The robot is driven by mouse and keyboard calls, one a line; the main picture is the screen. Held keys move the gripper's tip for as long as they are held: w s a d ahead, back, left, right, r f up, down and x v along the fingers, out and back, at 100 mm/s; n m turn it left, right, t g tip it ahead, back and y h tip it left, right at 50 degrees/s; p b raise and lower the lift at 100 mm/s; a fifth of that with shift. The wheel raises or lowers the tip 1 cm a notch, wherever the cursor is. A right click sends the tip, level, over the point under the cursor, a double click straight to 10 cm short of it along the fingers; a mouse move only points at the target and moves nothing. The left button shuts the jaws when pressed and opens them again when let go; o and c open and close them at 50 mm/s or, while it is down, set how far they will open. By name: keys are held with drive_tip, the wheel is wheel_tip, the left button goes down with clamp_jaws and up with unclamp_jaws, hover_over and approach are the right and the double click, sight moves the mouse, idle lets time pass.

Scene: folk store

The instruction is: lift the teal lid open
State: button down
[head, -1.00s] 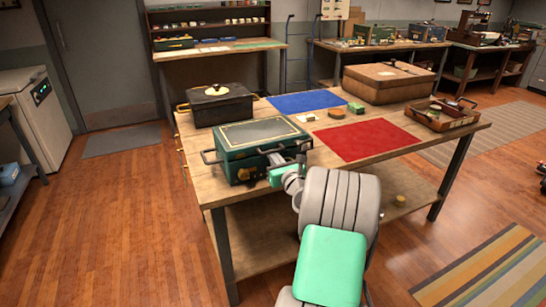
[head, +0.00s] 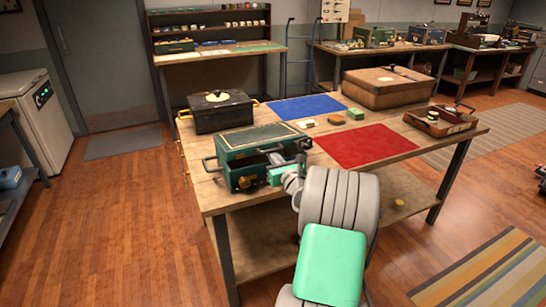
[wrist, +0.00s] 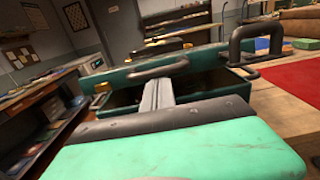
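The teal box has a teal lid (head: 262,139) with a dark top panel and a thin gold border. It stands at the table's near left corner. The lid is raised a little at the front, with a dark gap between it and the box body (head: 240,182). In the wrist view, the lid's dark front handle (wrist: 158,70) arches just beyond my fingertips. My gripper (wrist: 158,88) is at the box's front, its grey fingers close together at the gap, below the handle. Contact with the handle or lid edge is unclear. In the head view, my arm partly hides the fingers.
A black box (head: 222,112) stands behind the teal box. Right of it lie a blue mat (head: 300,107) and a red mat (head: 367,145). A brown case (head: 388,87) and an open wooden tray (head: 440,126) are at the table's right.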

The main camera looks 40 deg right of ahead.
drive_tip(key=shift+w+r+p, duration=0.15)
drive_tip(key=shift+r+p, duration=0.45)
drive_tip(key=shift+r, duration=0.4)
drive_tip(key=shift+w+d+r+p, duration=0.1)
drive_tip(key=shift+r+p, duration=0.5)
drive_tip(key=shift+p, duration=0.1)
drive_tip(key=shift+w+r+p, duration=0.2)
drive_tip(key=shift+r+p, duration=0.35)
drive_tip(key=shift+p, duration=0.05)
drive_tip(key=shift+r, duration=0.1)
drive_tip(key=r+p, duration=0.1)
drive_tip(key=w+r+p, duration=0.1)
drive_tip(key=shift+d+r+p, duration=0.15)
drive_tip(key=shift+p, duration=0.15)
